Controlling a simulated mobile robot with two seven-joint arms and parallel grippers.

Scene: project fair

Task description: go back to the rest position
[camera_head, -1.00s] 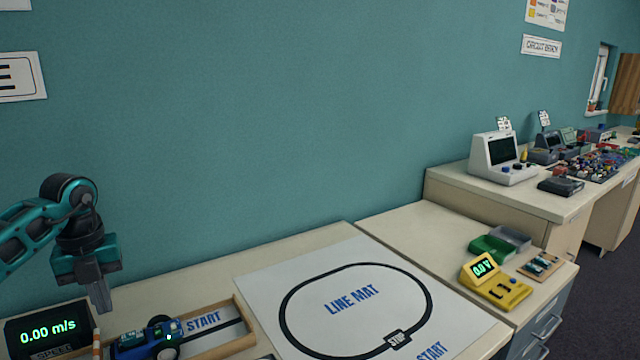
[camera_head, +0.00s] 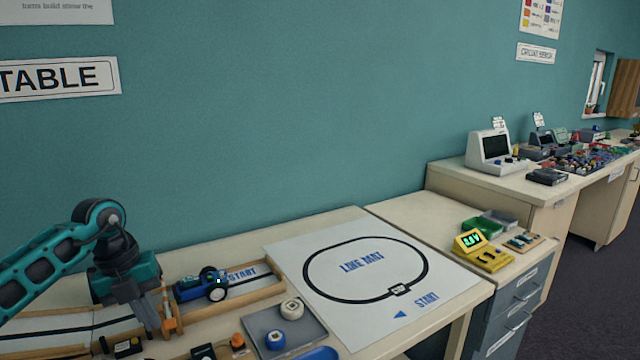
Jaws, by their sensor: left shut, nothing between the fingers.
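My left gripper (camera_head: 150,328) comes in from the left and points down over the table (camera_head: 225,245), in front of the wooden-edged track (camera_head: 262,287). Its fingers are shut with nothing between them. An orange post (camera_head: 168,312) stands right beside the fingers; I cannot tell whether they touch. A blue toy car (camera_head: 200,285) sits in the track near the word START, to the right of the gripper. My right gripper is not in view.
A line mat (camera_head: 450,285) lies right of the track. A grey tray (camera_head: 262,322) holds two round pieces. A yellow meter (camera_head: 482,252) and green bin (camera_head: 478,226) stand on the farther cabinet. The teal wall is close behind.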

